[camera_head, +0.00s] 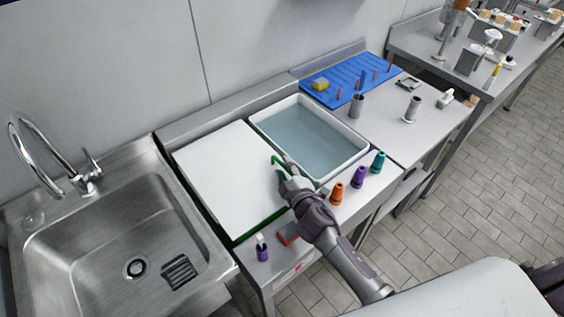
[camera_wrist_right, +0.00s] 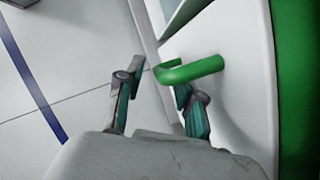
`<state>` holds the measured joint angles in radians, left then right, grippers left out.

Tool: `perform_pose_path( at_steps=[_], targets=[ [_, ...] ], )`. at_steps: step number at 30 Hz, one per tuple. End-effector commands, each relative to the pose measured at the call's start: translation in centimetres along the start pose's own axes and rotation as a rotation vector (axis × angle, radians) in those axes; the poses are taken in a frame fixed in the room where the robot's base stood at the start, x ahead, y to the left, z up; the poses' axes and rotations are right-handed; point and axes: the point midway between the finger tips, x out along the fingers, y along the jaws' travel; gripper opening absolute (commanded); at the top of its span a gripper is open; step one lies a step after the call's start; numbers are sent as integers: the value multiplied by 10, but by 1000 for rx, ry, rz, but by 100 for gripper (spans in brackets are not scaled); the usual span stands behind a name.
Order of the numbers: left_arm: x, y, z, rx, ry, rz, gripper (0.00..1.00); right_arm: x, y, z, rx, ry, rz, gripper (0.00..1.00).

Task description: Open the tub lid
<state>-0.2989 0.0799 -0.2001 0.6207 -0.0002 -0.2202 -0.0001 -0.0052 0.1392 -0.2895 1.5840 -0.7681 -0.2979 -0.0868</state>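A large white lid (camera_head: 222,178) with a green edge lies flat just left of an open white tub (camera_head: 352,153) of bluish water in the head view. I cannot tell what is under the lid. Its green handle (camera_head: 277,161) is at the lid's right side, near the tub, and shows large in the right wrist view (camera_wrist_right: 190,70). My right gripper (camera_head: 285,170) is at the handle. In the right wrist view its two fingers (camera_wrist_right: 158,85) are apart, with the handle's end between them, close to the right finger. My left gripper is out of view.
A steel sink (camera_head: 95,240) is at the left. Orange (camera_head: 337,193), purple (camera_head: 358,177) and teal (camera_head: 378,161) cones stand along the front edge. A blue pegboard (camera_head: 350,80) and a grey cup (camera_head: 356,105) are behind the tub.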

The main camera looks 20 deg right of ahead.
Motion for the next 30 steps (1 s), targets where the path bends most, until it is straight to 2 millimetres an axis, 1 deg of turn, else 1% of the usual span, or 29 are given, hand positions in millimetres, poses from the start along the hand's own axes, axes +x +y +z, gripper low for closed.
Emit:
perform_pose_path(
  at_steps=[1, 3, 6, 10, 16, 17, 21, 23, 30],
  targets=[
    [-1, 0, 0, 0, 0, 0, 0, 8, 1, 0, 0, -1, 1, 37],
    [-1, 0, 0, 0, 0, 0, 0, 15, 0, 0, -2, -1, 1, 37],
    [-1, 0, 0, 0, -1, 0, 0, 22, 0, 0, -1, 0, 0, 37],
    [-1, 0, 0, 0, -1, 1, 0, 26, 0, 0, 0, 0, 0, 37],
    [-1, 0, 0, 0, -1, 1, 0, 25, 0, 0, -1, 0, 0, 37],
    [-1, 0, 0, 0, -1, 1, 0, 25, 0, 0, -1, 0, 0, 34],
    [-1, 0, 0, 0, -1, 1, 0, 25, 0, 0, -1, -1, 0, 11],
    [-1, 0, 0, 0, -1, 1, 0, 25, 0, 0, -1, -1, 0, 1],
    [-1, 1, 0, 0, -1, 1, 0, 25, 0, 1, -1, -1, 0, 0]
  ],
)
